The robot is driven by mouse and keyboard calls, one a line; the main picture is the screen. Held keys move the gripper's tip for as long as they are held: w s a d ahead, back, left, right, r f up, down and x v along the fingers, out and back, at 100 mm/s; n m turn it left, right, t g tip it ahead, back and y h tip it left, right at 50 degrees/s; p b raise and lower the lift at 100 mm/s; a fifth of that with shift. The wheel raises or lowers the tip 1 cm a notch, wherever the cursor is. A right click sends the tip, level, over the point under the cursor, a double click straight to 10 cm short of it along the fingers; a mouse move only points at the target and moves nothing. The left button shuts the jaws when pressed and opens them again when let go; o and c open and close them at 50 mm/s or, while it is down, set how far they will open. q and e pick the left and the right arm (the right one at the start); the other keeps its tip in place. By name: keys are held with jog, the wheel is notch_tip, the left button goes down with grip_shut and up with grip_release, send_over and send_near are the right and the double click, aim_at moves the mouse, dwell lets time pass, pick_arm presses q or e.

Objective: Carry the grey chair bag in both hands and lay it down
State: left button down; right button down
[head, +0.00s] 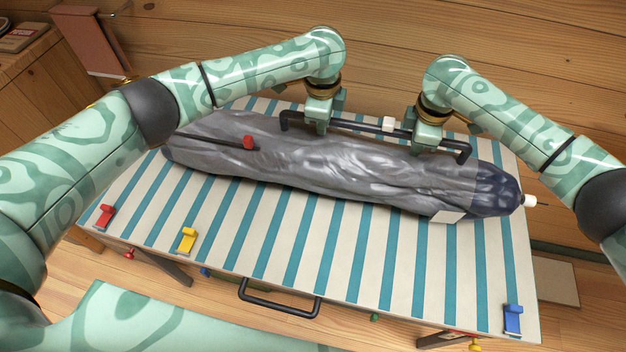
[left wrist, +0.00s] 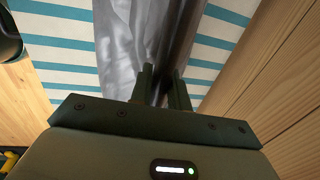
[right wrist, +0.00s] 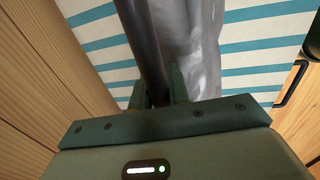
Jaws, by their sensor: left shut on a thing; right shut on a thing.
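The grey chair bag (head: 330,165) is long and wrinkled, with a navy right end (head: 495,190) and a white patch. It lies lengthwise across the striped table, tilted slightly down to the right; I cannot tell whether it touches the top. A black bar handle (head: 355,126) runs along its far side. My left gripper (head: 321,126) is shut on this handle left of its middle. My right gripper (head: 427,142) is shut on it near its right end. The bag also shows beyond the fingers in the left wrist view (left wrist: 130,45) and the right wrist view (right wrist: 192,40).
The blue-and-white striped table (head: 260,245) has free room in front of the bag. Red (head: 105,215), yellow (head: 187,240) and blue (head: 513,318) clips sit along its near side. A black handle (head: 280,305) juts from the front edge. A wooden cabinet (head: 30,75) stands far left.

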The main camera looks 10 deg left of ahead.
pick_arm(q)
jog(key=shift+w+d+f, duration=0.1)
jog(key=shift+d+f, duration=0.05)
jog(key=shift+f, duration=0.5)
pick_arm(e)
jog(key=shift+a+f, duration=0.1)
jog(key=shift+f, duration=0.8)
pick_arm(q)
jog(key=c, duration=1.3)
grip_release()
pick_arm(e)
jog(key=c, duration=1.3)
grip_release()
jog(key=shift+s, duration=0.1)
pick_arm(q)
jog(key=shift+s, duration=0.2)
jog(key=shift+f, duration=0.15)
